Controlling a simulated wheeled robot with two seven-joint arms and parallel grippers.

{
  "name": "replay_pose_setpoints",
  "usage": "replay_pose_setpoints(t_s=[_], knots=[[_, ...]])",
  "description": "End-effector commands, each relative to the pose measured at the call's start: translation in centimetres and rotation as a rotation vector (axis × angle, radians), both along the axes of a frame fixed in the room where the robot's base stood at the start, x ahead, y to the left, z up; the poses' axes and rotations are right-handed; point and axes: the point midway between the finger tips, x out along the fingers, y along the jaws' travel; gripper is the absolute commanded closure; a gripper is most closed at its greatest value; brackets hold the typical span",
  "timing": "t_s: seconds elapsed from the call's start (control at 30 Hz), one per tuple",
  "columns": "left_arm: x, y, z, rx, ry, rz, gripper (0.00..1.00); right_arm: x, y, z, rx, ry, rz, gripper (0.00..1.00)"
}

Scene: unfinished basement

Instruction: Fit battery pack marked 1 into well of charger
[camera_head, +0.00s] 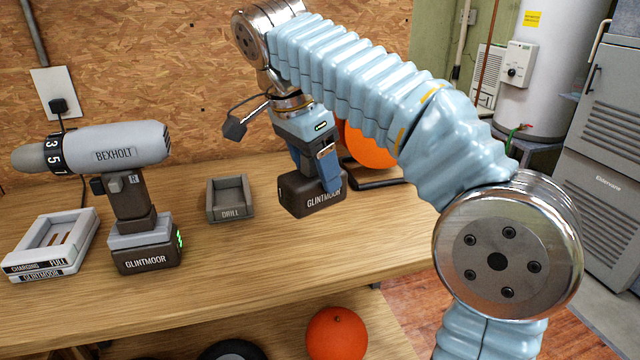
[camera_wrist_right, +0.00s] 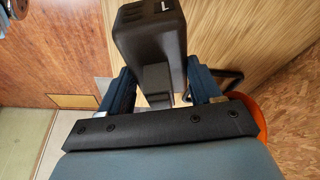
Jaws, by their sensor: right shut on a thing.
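The dark battery pack (camera_head: 312,198), labelled GLINTMOOR, is held between the blue fingers of my right gripper (camera_head: 318,168), right of the bench's middle. Whether its underside touches the bench is unclear. In the right wrist view the pack (camera_wrist_right: 150,38) sits between both fingers (camera_wrist_right: 160,92), with a small white mark at its top edge that is too cropped to read surely. The white charger (camera_head: 50,245) is at the bench's far left, its slotted well empty and facing up. The pack is well to the right of it. My left gripper is not in view.
A grey BEXHOLT drill (camera_head: 120,150) stands upright on its own GLINTMOOR pack, just right of the charger. An empty grey DRILL tray (camera_head: 230,200) lies between drill and held pack. An orange object (camera_head: 368,148) is behind my gripper. The bench front (camera_head: 260,270) is clear.

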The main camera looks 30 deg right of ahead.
Motion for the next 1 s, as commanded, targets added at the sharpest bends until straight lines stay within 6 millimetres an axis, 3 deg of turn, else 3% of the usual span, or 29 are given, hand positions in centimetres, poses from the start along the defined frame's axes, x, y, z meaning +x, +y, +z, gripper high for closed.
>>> replay_pose_setpoints(t_s=[0.2, 0.57, 1.0], knots=[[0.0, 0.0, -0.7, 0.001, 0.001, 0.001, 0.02, -3.6, 3.1, 2.0, 0.0, -0.002, 0.004, 0.87], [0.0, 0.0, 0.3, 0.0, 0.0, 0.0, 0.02, -5.0, 4.4, 3.0, -0.002, -0.002, 0.005, 0.87], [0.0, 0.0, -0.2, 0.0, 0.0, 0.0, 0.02, -6.6, 5.6, 3.7, -0.003, 0.001, 0.002, 0.87]])
